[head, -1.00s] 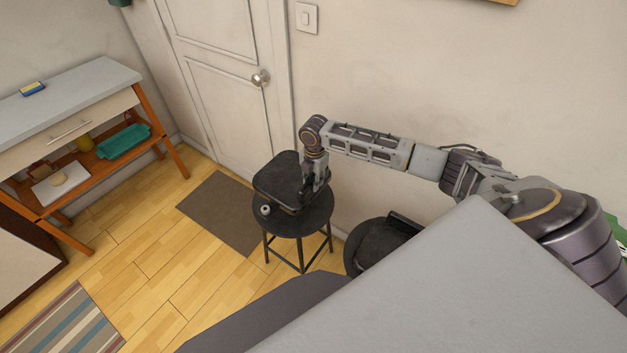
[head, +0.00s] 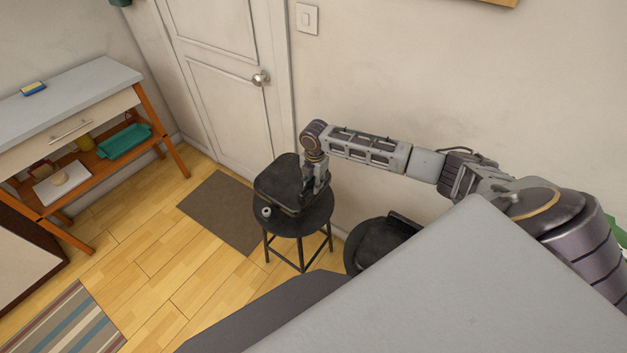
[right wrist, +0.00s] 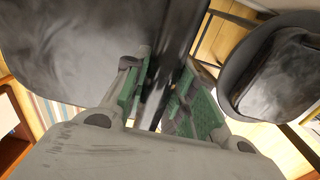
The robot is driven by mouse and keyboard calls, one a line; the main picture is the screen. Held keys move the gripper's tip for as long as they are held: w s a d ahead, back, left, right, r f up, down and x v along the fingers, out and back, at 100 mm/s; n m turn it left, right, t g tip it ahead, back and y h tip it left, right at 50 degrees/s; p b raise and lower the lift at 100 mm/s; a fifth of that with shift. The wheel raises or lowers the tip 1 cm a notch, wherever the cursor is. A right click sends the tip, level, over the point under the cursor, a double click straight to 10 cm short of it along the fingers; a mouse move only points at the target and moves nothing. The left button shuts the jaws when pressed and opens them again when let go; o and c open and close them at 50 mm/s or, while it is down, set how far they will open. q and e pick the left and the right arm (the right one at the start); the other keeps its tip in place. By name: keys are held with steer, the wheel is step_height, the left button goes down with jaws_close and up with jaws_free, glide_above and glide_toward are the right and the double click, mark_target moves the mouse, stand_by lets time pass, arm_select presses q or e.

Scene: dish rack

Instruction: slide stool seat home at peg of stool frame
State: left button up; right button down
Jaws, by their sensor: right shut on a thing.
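The black stool seat (head: 276,179), a squarish dark pad, lies over the back left of a round-topped black stool frame (head: 306,222). A small pale round piece, maybe the peg (head: 266,212), shows at the front left edge of the seat. My right gripper (head: 308,194) is at the right side of the seat, low over the round top, and shut on the seat. In the right wrist view the green-padded fingers (right wrist: 163,98) close around a dark bar-like edge. Whether the seat touches the peg is hidden. My left gripper is not in view.
A second dark stool (head: 378,246) stands to the right, and in the right wrist view (right wrist: 276,80). A grey surface (head: 440,290) fills the lower right foreground. A wall and door stand behind.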

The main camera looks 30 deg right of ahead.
steer(key=shift+w+f+b, duration=0.1)
steer(key=shift+f+b, duration=0.35)
steer(key=shift+f, duration=1.1)
steer(key=shift+f+b, duration=0.35)
steer(key=shift+b, duration=0.35)
steer(key=shift+a+r+p, duration=0.1)
steer(key=shift+r+p, duration=0.05)
steer(key=shift+p, duration=0.35)
steer(key=shift+f+b, duration=0.4)
steer(key=shift+f, duration=1.65)
